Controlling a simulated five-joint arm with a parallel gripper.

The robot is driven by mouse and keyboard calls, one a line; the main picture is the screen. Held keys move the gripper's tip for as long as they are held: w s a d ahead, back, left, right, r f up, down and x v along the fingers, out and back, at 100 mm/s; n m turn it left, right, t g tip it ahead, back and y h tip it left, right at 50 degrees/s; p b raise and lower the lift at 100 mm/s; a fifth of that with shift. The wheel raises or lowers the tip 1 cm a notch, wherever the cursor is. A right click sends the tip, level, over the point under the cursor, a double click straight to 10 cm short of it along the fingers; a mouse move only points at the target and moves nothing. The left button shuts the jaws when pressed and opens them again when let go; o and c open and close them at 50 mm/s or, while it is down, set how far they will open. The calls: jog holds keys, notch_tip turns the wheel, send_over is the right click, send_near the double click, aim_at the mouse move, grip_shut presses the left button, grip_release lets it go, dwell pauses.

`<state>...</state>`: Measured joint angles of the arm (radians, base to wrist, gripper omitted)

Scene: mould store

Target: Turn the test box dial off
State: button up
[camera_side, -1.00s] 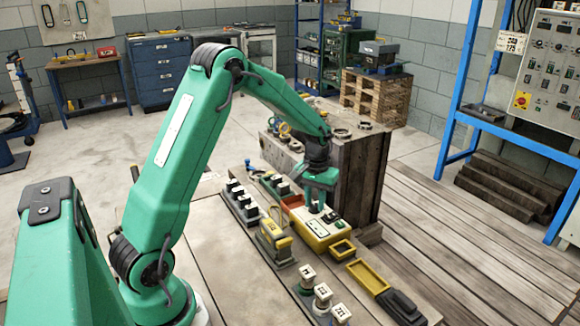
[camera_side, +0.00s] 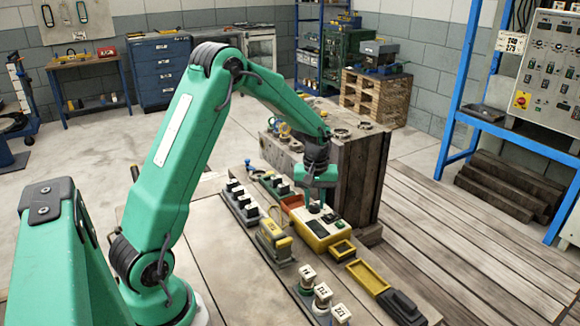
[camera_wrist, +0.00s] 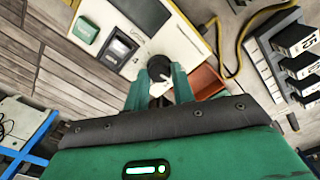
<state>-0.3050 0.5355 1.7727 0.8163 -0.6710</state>
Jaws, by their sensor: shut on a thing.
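The test box (camera_side: 318,241) is yellow with a cream top and stands on the bench by the wooden crate. In the side view my gripper (camera_side: 316,200) points down at the box top. The fingers hide part of the dial, and I cannot tell which mark it points to.
An orange-red tray (camera_wrist: 207,82) lies right beside the box. Black-topped blocks (camera_side: 240,201) stand in a row to the left. Yellow trays (camera_side: 367,276) and white-capped pieces (camera_side: 322,293) are nearer the camera. The wooden crate (camera_side: 350,175) stands close behind my gripper.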

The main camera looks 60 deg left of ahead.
aim_at(314, 206)
jog(key=shift+a, duration=0.15)
jog(key=o, duration=1)
jog(key=shift+r, duration=3.85)
jog(key=shift+s, duration=0.1)
jog(key=shift+r, duration=0.1)
jog(key=s+d+r+m+t, duration=0.3)
jog(key=s+d+r+m, duration=0.2)
jog(key=s+d+r, duration=0.45)
jog(key=s+d+m+t, duration=0.1)
jog(key=s+d+m, duration=0.1)
jog(key=s, duration=0.4)
jog(key=s+d+r+m+t, duration=0.1)
jog(key=s+d+m, duration=0.2)
jog(key=s, duration=0.4)
jog(key=shift+r+m, duration=0.25)
jog(key=shift+m, duration=0.35)
